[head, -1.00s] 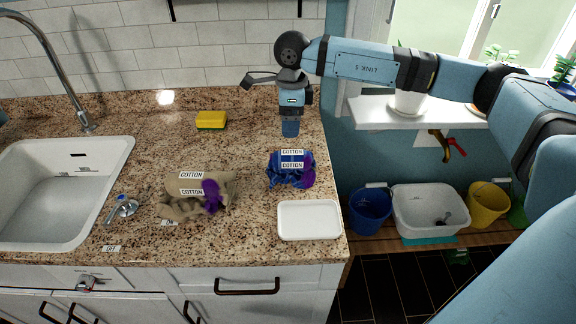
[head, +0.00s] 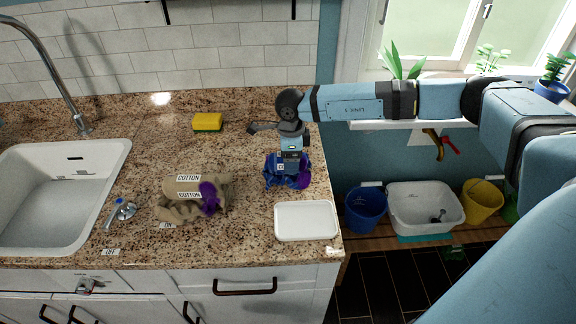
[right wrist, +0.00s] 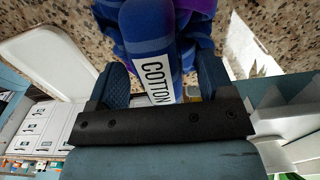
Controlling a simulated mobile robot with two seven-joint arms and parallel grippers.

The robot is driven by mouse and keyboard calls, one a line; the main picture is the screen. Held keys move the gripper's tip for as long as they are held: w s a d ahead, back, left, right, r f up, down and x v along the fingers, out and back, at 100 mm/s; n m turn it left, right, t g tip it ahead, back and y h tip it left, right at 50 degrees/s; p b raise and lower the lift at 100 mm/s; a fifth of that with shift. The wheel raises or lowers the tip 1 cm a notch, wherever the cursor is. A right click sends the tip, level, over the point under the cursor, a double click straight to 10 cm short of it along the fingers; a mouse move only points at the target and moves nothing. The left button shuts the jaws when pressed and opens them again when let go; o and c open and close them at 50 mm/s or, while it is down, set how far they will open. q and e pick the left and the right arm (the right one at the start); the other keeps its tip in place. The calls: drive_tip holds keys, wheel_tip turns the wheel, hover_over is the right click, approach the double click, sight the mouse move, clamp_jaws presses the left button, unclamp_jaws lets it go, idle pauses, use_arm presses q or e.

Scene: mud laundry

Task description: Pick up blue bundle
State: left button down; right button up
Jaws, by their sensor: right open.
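The blue bundle (head: 273,174) lies on the granite counter behind the white tray, with a purple part at its right side. My right gripper (head: 290,168) points down at it from above and hides much of its middle. In the right wrist view, the blue bundle (right wrist: 150,40), with a "COTTON" label, lies between the two fingers of my right gripper (right wrist: 163,85). The fingers are apart, one on each side of the bundle. Whether they touch it I cannot tell. My left gripper is not in view.
A tan bundle (head: 182,207) with a purple part lies to the left, and a white tray (head: 306,222) in front. A yellow sponge (head: 208,122) is further back. The sink (head: 40,195) is at the left. The counter's right edge is close to the blue bundle.

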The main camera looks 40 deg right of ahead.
drive_tip(key=shift+f, duration=0.5)
drive_tip(key=shift+c, duration=0.2)
drive_tip(key=c, duration=1)
drive_tip(key=shift+r, duration=0.2)
